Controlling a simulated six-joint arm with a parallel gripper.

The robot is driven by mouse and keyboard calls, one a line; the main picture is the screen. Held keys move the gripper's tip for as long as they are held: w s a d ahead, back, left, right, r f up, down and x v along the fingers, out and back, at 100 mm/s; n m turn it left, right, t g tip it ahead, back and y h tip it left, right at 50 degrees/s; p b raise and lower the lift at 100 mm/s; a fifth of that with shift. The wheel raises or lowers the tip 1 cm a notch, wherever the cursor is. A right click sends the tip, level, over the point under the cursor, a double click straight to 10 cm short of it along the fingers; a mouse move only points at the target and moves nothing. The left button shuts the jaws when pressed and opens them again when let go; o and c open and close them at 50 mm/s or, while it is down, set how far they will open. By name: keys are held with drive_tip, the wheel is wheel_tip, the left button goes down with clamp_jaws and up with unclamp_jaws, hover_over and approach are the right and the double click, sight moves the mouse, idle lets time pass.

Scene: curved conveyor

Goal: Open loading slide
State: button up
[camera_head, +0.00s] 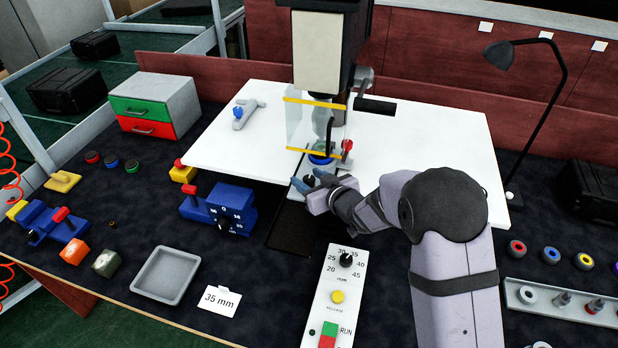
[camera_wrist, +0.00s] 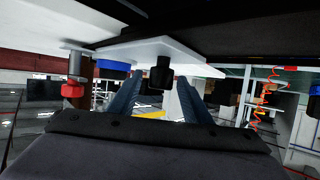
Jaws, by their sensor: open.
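The loading slide, a small white plate (camera_head: 297,187), lies at the front of the press under the yellow-edged clear guard. It carries a black knob (camera_head: 309,181). In the wrist view the white plate (camera_wrist: 135,50) spans the upper middle, and the black knob (camera_wrist: 161,74) hangs from it between my two blue fingers. My gripper (camera_head: 318,180) is open at the slide's knob, one finger on either side. The wrist view shows my gripper (camera_wrist: 158,98) with a gap around the knob; whether a finger touches it I cannot tell. A blue round part (camera_head: 321,160) sits just behind the knob.
The clear guard (camera_head: 316,126) stands above the slide, with a red knob (camera_head: 347,146) at its right. A control panel (camera_head: 337,281) lies in front. White table tops flank the press.

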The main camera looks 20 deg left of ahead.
drive_tip(key=shift+c, duration=0.2)
clamp_jaws()
drive_tip(key=shift+s+f, duration=0.15)
drive_tip(key=shift+s, duration=0.25)
drive_tip(key=s+b, duration=0.5)
drive_tip(key=s, duration=1.1)
drive_tip(key=shift+s, duration=0.25)
drive_tip(key=shift+o, duration=0.2)
unclamp_jaws()
drive_tip(key=shift+r, duration=0.2)
